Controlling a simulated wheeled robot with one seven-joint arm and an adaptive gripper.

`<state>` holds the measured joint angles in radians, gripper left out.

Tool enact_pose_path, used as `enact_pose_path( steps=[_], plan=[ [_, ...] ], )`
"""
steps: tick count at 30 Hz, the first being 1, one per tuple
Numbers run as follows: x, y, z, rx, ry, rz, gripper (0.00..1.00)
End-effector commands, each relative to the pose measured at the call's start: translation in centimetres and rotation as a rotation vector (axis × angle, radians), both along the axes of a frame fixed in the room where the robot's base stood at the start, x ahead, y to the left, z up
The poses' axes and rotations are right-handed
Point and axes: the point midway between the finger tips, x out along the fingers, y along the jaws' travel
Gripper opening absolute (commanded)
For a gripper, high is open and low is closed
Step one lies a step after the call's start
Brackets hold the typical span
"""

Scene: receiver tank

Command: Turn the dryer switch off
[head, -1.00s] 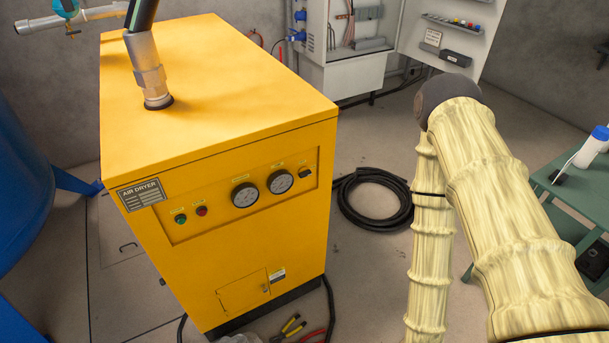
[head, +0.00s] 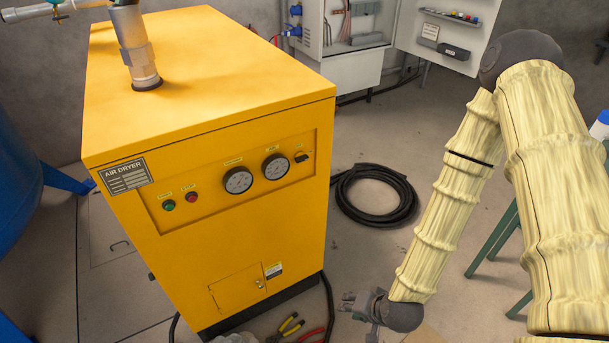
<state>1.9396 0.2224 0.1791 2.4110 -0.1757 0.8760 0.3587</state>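The yellow air dryer (head: 215,190) stands left of centre in the head view. Its front panel has a small dark switch (head: 302,157) at the right end, right of two round gauges. The switch's position is too small to tell. My gripper (head: 352,303) seems to be the small grey shape low in the view, left of my dark wrist joint. It is below and right of the switch, well apart from the dryer panel. Its fingers are too small and unclear to tell open from shut.
A green lamp (head: 169,205) and a red button (head: 191,197) sit at the panel's left. A black hose coil (head: 374,194) lies on the floor right of the dryer. Pliers (head: 291,324) lie at its foot. An open electrical cabinet (head: 350,65) stands behind. A green table's legs (head: 497,240) show at right.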

Motion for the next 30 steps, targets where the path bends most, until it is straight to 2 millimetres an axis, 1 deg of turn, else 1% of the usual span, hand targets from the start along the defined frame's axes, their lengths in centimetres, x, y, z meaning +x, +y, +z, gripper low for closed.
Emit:
enact_pose_path(
  steps=[1, 2, 3, 5, 6, 8, 9, 11, 12, 13, 15, 18, 21, 25, 30],
  plan=[
    [2.7, 1.1, 0.0, 0.064, -0.057, -0.044, 0.32],
    [4.1, 1.7, 0.6, 0.104, -0.086, -0.070, 0.32],
    [5.9, 2.5, 1.7, 0.156, -0.128, -0.101, 0.32],
    [8.6, 3.6, 3.4, 0.240, -0.187, -0.147, 0.32],
    [10.2, 4.3, 4.7, 0.298, -0.225, -0.176, 0.32],
    [12.6, 5.2, 6.8, 0.387, -0.282, -0.215, 0.32],
    [14.1, 5.7, 8.4, 0.448, -0.319, -0.239, 0.32],
    [16.1, 6.3, 10.9, 0.541, -0.373, -0.272, 0.32],
    [17.3, 6.7, 12.7, 0.603, -0.406, -0.290, 0.32],
    [18.1, 6.9, 14.0, 0.648, -0.430, -0.302, 0.32],
    [19.6, 7.2, 16.9, 0.745, -0.478, -0.324, 0.32],
    [20.9, 7.5, 20.4, 0.855, -0.528, -0.341, 0.32],
    [21.6, 7.6, 22.8, 0.927, -0.556, -0.350, 0.32],
    [22.0, 7.6, 24.2, 0.965, -0.571, -0.353, 0.32],
    [23.2, 8.4, 24.2, 0.965, -0.572, -0.350, 0.32]
  ],
)
